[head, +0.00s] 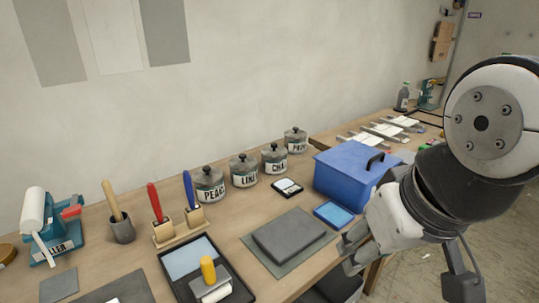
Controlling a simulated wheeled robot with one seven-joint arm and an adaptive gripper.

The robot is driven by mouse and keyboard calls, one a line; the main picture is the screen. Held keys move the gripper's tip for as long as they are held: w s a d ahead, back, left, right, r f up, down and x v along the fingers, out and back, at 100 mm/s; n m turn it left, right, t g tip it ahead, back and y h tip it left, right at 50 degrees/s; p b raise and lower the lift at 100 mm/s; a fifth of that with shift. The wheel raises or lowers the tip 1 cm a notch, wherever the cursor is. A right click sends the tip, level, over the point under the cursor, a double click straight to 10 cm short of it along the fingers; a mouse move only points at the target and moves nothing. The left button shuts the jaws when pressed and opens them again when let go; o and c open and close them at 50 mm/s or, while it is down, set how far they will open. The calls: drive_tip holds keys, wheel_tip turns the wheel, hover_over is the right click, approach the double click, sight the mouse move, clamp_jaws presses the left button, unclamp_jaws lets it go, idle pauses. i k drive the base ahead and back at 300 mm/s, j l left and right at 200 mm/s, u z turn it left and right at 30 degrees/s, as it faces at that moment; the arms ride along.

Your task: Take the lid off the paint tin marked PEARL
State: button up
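Several lidded glass-like paint tins stand in a row on the bench by the wall. The nearest tin (209,185) has a label that starts with "PEA"; its last letters are hard to read. Its dark knobbed lid (207,172) is on. A tin marked "LIN" (243,171), one marked "CHA" (274,159) and a farther tin (295,141) with a label too small to read run off to the right, all lidded. My gripper (354,254) is at the lower right by the bench's front edge, well away from the tins. Its fingers are partly hidden and show no held object.
A blue box with a black handle (347,172) stands between my arm and the far tins. In front lie a grey slab (289,234), a blue pad (333,214) and a black roller tray (190,260). Brush holders (165,232) stand left of the tins.

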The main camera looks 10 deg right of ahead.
sight(207, 174)
drive_tip(key=z, duration=0.1)
drive_tip(key=l+u, duration=0.1)
drive_tip(key=u, duration=0.4)
drive_tip(key=i+l+u, duration=0.1)
drive_tip(key=l+u, duration=0.3)
drive_tip(key=l, duration=0.25)
drive_tip(key=l+u, duration=0.45)
drive_tip(key=l, duration=0.2)
drive_tip(key=k+l, duration=0.1)
drive_tip(key=l, duration=0.55)
drive_tip(key=l+u, duration=0.1)
drive_tip(key=l, duration=0.5)
drive_tip(key=k+l, duration=0.15)
drive_tip(key=l, duration=0.5)
